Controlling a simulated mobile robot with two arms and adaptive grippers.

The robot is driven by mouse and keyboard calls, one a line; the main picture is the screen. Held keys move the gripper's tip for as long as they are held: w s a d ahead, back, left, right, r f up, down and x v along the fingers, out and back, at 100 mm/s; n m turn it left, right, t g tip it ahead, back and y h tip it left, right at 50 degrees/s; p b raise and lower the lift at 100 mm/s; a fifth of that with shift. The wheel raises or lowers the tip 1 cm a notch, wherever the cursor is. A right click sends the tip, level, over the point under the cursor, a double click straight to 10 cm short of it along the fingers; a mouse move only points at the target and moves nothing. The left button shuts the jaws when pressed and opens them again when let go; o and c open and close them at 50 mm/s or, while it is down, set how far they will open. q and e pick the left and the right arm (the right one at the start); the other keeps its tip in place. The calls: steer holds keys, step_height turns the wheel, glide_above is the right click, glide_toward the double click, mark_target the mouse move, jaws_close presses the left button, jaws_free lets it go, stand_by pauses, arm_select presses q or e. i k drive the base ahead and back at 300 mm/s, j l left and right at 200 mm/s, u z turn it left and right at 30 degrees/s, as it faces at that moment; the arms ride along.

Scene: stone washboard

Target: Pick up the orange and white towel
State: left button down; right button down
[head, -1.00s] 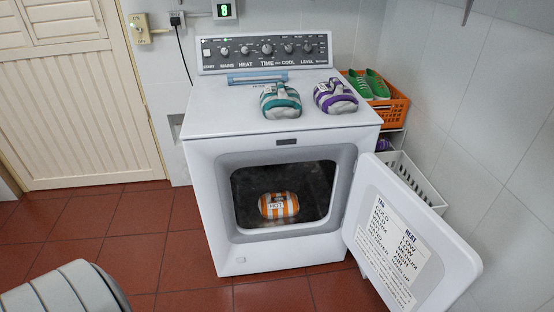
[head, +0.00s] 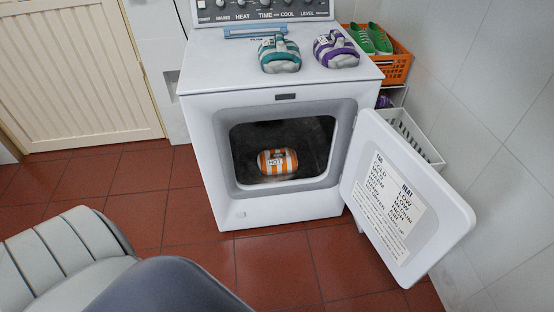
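The orange and white towel (head: 278,162) is a rolled, striped bundle with a white label that reads HOT. It lies inside the open drum of the white dryer (head: 225,197), near the front of the opening. The dryer door (head: 408,200) hangs wide open to the right. A light grey ribbed part of my arm shows at the lower left, with a darker grey part of me at the bottom. Neither gripper's fingers are in the picture.
A teal and white towel (head: 279,54) and a purple and white towel (head: 336,50) sit on the dryer's top, with a blue bar (head: 255,33) behind. An orange crate (head: 396,66) with green shoes (head: 374,38) and a white basket (head: 415,137) stand to the right. Red tiled floor (head: 275,265) lies clear in front.

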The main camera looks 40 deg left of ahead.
mark_target(282, 160)
steer(key=u, duration=1.45)
steer(key=i, duration=0.05)
